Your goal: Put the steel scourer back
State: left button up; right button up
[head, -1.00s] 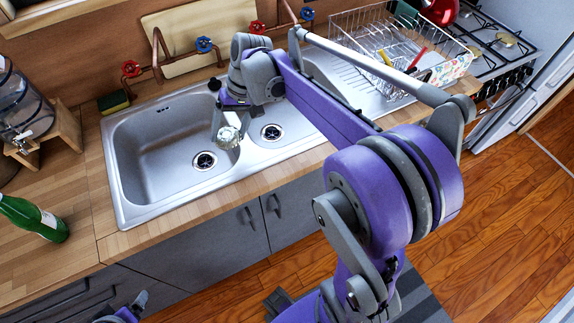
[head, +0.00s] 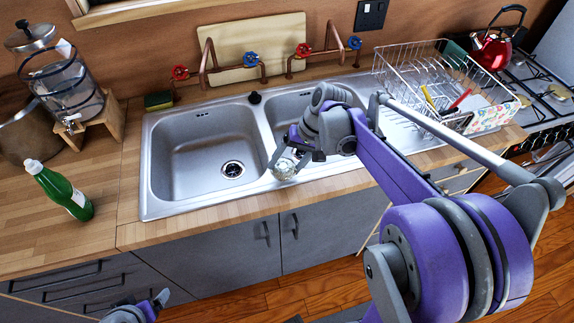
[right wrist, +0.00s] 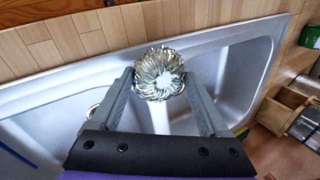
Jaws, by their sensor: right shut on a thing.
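The steel scourer (head: 285,169) is a small round ball of shiny coiled metal. My right gripper (head: 289,160) is shut on it and holds it above the sink, near the front of the divider between the two basins. In the right wrist view the scourer (right wrist: 160,74) sits between the two fingertips, with the sink below and behind it. My left gripper (head: 160,298) shows only partly at the bottom left, low in front of the cabinets; its jaws are not clear.
The double sink (head: 180,215) is set in a wooden counter (head: 110,215). A sponge (head: 158,100) lies by the back-left corner. A green bottle (head: 62,192) and drink dispenser (head: 65,85) stand left. A wire dish rack (head: 440,80) and red kettle (head: 493,48) are right. Taps (head: 250,65) line the back.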

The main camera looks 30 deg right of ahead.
jog(key=shift+f, duration=0.4)
jog(key=shift+f+b, duration=0.35)
jog(key=shift+f, duration=0.15)
jog(key=shift+s+f, duration=0.1)
